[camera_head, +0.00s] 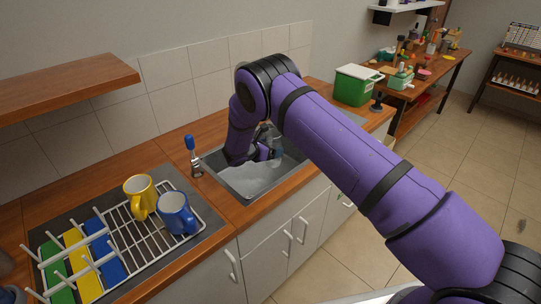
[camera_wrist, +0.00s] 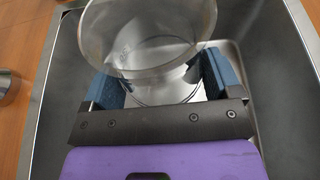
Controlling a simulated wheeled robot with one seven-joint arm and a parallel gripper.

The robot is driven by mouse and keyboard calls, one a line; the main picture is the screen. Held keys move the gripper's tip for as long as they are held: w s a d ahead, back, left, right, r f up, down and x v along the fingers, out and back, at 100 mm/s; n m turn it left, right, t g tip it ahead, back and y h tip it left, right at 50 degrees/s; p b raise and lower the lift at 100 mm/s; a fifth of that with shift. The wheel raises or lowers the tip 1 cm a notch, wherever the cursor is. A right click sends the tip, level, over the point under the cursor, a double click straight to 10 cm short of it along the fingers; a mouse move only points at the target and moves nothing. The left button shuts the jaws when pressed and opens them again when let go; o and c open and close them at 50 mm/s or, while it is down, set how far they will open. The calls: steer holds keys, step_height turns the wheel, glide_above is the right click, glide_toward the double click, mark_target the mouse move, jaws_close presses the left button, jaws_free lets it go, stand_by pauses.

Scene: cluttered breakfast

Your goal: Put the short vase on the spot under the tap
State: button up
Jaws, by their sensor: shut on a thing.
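A clear glass vase (camera_wrist: 150,45) is between the two blue fingers of my gripper (camera_wrist: 160,85) in the wrist view, its wide round rim toward the camera. My gripper (camera_head: 262,154) is shut on it. In the head view the vase (camera_head: 274,146) is a small, greyish see-through shape, partly hidden by my arm. My gripper holds it over or inside the steel sink (camera_head: 250,183); whether its base touches the sink floor I cannot tell. A metal fitting with a blue top (camera_head: 192,158) stands at the sink's left corner. I cannot clearly make out a tap spout.
A drying rack (camera_head: 150,245) with a yellow mug (camera_head: 139,193), a blue mug (camera_head: 175,211) and coloured boards stands left of the sink. A green box (camera_head: 354,88) is on the counter beyond the sink. A wooden shelf (camera_head: 70,85) overhangs at the left.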

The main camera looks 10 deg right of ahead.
steer(key=shift+f, duration=1.6)
steer(key=shift+f, duration=0.1)
steer(key=o, duration=1.8)
steer(key=v, duration=1.2)
